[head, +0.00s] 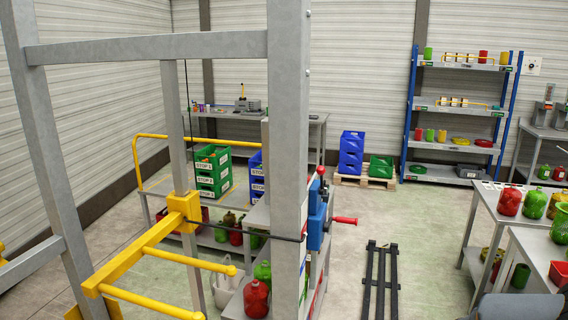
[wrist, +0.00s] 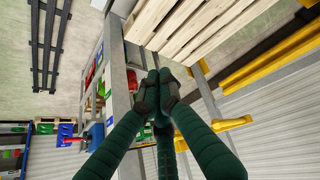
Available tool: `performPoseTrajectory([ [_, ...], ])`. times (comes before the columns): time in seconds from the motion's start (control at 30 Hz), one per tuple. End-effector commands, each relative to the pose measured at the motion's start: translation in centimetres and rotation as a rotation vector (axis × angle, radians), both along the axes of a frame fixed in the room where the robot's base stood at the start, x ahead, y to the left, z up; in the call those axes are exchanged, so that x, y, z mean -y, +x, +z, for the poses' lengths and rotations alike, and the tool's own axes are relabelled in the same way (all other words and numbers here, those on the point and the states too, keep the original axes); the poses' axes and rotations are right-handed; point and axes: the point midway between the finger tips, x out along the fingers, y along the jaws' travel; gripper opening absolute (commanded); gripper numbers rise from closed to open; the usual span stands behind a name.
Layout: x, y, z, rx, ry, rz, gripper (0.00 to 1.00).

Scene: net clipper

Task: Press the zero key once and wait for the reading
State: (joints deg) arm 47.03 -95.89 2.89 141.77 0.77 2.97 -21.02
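My gripper (wrist: 157,92) shows in the wrist view, with dark green fingers that come together at their tips. It is shut, and I see nothing held between the tips. It is not in the head view. I cannot make out a zero key or a reading in either view. A grey device (head: 247,105) stands on the back bench in the head view, too small to tell whether it has keys or a display. Other grey devices (head: 545,112) stand on a bench at the right edge, also without readable detail.
A grey steel frame (head: 290,120) with a yellow forked arm (head: 150,255) stands close in front. Green crates (head: 213,172) and blue crates (head: 351,152) are behind. Tables with red and green containers (head: 508,202) are at right. Black rails (head: 381,280) lie on otherwise open floor.

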Motion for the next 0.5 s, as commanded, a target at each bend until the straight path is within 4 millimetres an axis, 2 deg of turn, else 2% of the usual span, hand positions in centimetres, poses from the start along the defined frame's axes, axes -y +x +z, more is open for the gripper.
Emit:
performPoseTrajectory([
  [0.03, -1.7, 2.8, 0.5, 0.051, 0.005, 0.027, 0.0],
  [0.2, -7.1, 11.5, 2.3, 0.257, 0.016, 0.121, 0.0],
  [0.4, -13.2, 19.5, 4.7, 0.509, -0.002, 0.224, 0.0],
  [0.5, -15.8, 22.3, 6.0, 0.63, -0.023, 0.269, 0.0],
])
